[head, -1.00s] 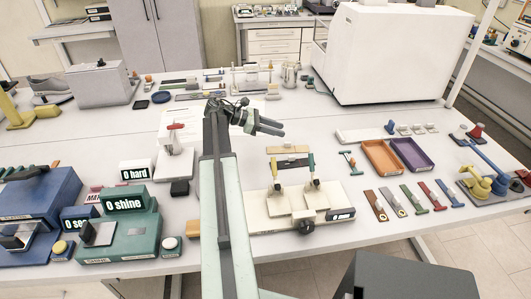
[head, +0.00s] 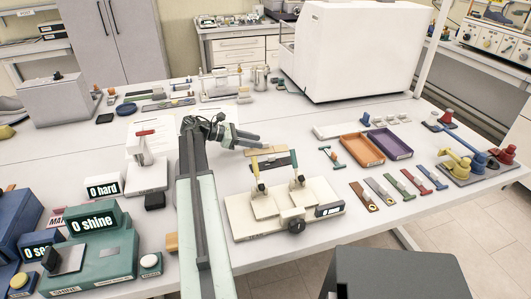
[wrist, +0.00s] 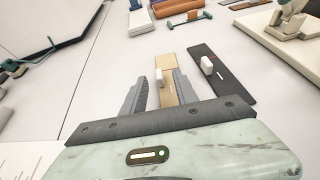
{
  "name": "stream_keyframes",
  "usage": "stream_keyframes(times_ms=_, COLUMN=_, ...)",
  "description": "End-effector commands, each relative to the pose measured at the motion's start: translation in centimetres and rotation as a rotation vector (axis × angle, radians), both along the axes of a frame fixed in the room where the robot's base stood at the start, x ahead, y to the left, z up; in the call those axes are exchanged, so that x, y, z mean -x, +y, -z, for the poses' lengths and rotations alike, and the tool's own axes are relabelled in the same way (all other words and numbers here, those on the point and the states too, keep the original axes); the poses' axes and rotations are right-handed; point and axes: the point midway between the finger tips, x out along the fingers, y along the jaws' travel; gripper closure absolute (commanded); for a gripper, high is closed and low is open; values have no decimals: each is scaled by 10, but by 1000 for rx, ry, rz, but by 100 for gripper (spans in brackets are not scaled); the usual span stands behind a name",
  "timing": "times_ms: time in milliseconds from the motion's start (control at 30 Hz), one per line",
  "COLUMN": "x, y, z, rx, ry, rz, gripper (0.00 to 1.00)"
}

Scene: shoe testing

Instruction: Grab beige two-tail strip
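The beige strip (head: 258,152) lies flat on the white table, behind the cream two-clamp fixture (head: 284,212). In the wrist view the beige strip (wrist: 169,66) runs away from me, with a small white tab on it. My gripper (head: 263,142) is open beside the strip in the head view. In the wrist view my gripper (wrist: 158,84) has one finger on each side of the strip's near part, with visible gaps. Whether the strip's ends are split into tails cannot be told. A dark strip (wrist: 221,72) with a white tab lies just to the right.
An orange tray (head: 361,150) and a purple tray (head: 389,144) stand to the right. Several coloured strips, one a green strip (head: 400,185), lie in front of them. A large white machine (head: 352,52) stands behind.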

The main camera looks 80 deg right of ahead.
Motion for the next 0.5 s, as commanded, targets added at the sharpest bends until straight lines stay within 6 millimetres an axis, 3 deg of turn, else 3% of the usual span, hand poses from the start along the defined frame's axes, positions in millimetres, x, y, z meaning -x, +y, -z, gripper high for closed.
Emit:
stream_keyframes(times_ms=167, x=26, y=-11, z=15, rx=1, ry=0, rz=1, gripper=65)
stream_keyframes(times_ms=367, x=28, y=-12, z=13, rx=1, ry=0, rz=-1, gripper=65)
stream_keyframes(times_ms=500, x=28, y=-12, z=13, rx=0, ry=0, rz=-1, gripper=98)
